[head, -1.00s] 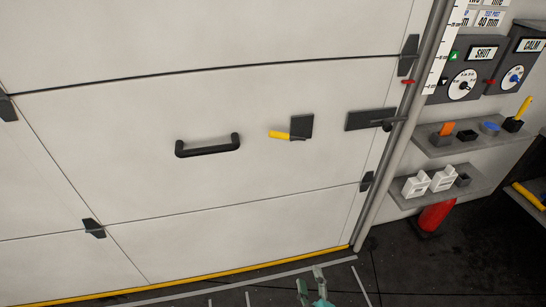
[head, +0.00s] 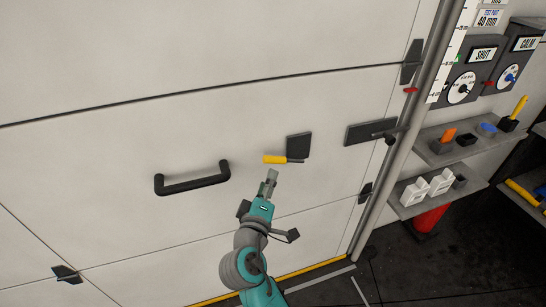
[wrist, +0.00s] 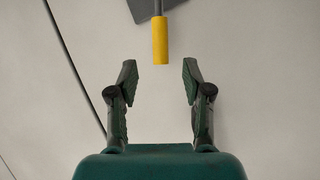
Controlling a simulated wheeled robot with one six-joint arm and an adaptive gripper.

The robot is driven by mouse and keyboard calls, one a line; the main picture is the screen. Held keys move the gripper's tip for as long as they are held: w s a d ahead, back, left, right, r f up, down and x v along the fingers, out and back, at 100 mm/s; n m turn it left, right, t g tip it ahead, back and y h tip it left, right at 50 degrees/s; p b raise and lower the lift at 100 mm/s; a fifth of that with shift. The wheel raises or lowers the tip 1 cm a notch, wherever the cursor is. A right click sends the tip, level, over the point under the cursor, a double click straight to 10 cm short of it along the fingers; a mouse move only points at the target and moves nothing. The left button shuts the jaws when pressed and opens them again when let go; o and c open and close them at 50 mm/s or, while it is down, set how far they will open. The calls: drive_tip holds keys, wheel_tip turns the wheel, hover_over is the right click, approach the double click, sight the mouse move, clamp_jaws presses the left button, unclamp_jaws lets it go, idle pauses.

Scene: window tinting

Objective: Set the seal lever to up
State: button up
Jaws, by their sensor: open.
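The seal lever has a yellow handle (head: 275,159) and a dark square base plate (head: 298,146) on the white door panel. In the head view the handle points left, about level. In the wrist view the yellow handle (wrist: 160,40) hangs from the dark plate (wrist: 150,8) at the top, just beyond the fingertips and between their lines. My gripper (head: 269,176) is just below the handle in the head view. In the wrist view my gripper (wrist: 160,76) is open and empty, with a finger on each side of the handle's line.
A black pull handle (head: 192,181) is on the door left of my arm. A dark latch (head: 372,131) is to the right. Shelves with small items (head: 462,140) and dial boxes (head: 463,86) stand beyond the vertical pipe (head: 407,115).

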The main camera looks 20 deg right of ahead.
sight(274, 163)
drive_tip(key=x, duration=0.9)
drive_tip(key=shift+w+d, duration=0.15)
drive_tip(key=shift+w, duration=0.05)
drive_tip(key=shift+c, duration=0.3)
clamp_jaws()
